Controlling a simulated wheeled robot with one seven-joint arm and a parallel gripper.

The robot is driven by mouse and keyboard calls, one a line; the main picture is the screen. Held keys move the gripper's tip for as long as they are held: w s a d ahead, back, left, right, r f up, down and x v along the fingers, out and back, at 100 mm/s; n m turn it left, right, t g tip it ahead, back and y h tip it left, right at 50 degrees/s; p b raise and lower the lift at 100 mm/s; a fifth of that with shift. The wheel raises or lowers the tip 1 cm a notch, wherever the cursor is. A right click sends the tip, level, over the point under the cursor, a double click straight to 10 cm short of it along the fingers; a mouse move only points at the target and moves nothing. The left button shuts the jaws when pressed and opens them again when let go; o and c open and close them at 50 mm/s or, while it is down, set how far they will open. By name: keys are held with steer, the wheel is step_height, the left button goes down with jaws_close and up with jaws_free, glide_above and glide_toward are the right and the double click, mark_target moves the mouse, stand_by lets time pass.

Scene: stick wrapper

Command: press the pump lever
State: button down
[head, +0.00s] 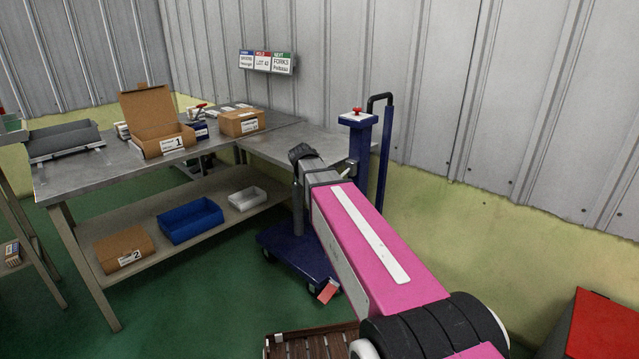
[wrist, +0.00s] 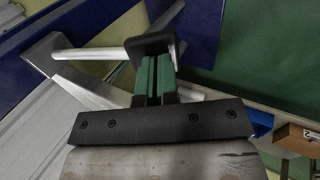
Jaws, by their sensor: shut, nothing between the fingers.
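The blue lift cart (head: 294,254) stands in front of the bench, partly hidden behind my pink arm. In the wrist view, a bare metal rod (wrist: 85,51) with a black pad (wrist: 150,45) at its end looks like the pump lever. My gripper (wrist: 155,62) is shut and empty, its green-lined fingers side by side. The fingertips overlap the black pad in the wrist view; I cannot tell whether they touch it. In the head view the fingers and the lever's pad cannot be made out behind my arm.
A steel bench (head: 75,176) with an open carton (head: 158,125) stands left of the cart. Its lower shelf holds a blue bin (head: 190,222) and a white bin (head: 248,199). A wall stands close behind. A red box (head: 603,330) is at lower right.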

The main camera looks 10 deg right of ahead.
steer(key=shift+f, duration=0.45)
steer(key=v, duration=1.4)
steer(key=shift+s+a, duration=0.3)
steer(key=shift+a, duration=0.2)
stand_by(0.4)
steer(key=s+d+f+m+g+y, duration=0.1)
steer(key=s+d+f+m, duration=0.1)
steer(key=s+f, duration=0.3)
steer(key=s+d+f+m+g+y, duration=0.1)
steer(key=s+f, duration=0.4)
steer(key=f, duration=0.9)
steer(key=s+d+f+m+g+y, duration=0.1)
steer(key=s+d+f+m+y, duration=0.1)
steer(key=s+f, duration=0.4)
step_height(320, 180, down, 4)
steer(key=shift+d+f+m+g+y, duration=0.15)
steer(key=shift+d+m+g+y, duration=0.35)
steer(key=shift+m, duration=0.6)
